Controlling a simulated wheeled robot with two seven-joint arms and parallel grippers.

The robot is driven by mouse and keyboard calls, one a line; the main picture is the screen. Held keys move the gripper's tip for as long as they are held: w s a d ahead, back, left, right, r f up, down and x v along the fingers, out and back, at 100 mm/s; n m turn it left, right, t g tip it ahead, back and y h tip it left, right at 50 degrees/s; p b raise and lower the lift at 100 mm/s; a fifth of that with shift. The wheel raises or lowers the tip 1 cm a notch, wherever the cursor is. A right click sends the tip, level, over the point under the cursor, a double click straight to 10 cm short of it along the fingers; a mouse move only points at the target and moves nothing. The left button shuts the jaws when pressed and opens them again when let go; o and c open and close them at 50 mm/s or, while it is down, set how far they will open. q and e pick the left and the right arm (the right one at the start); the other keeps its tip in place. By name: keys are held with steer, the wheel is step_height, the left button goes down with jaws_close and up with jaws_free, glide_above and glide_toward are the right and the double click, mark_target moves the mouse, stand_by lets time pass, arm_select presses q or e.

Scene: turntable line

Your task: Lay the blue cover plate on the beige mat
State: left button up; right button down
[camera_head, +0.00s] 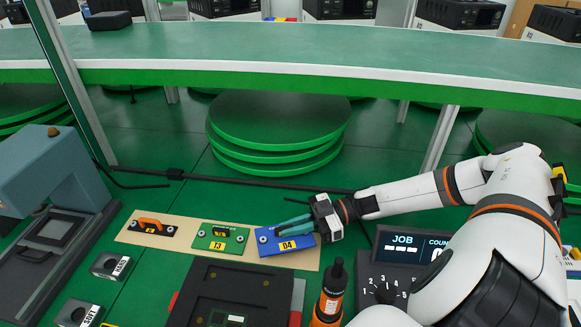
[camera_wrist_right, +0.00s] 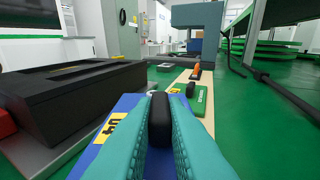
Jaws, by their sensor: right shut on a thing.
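The blue cover plate (camera_head: 270,247), with a yellow 04 label, is at the right end of the beige mat (camera_head: 222,255). My right gripper (camera_head: 285,229) reaches over it from the right. In the right wrist view, its teal fingers (camera_wrist_right: 160,135) are shut on the plate's black handle (camera_wrist_right: 159,118), and the blue plate (camera_wrist_right: 98,158) spreads beneath them. I cannot tell whether the plate rests on the mat or hangs just above it. My left gripper is not in view.
A green plate (camera_head: 229,232) marked 13 and a black plate with an orange handle (camera_head: 150,229) lie on the mat, left of the blue plate. A dark box (camera_head: 238,286) and an orange bottle (camera_head: 331,290) stand in front. A grey-blue machine (camera_head: 45,165) stands left.

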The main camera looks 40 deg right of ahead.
mark_target(293, 237)
steer(key=shift+f, duration=1.8)
steer(key=shift+f, duration=0.1)
steer(key=c, duration=1.5)
jaws_free()
steer(key=shift+o, duration=0.2)
steer(key=b+v, duration=0.1)
steer(key=v, duration=1.1)
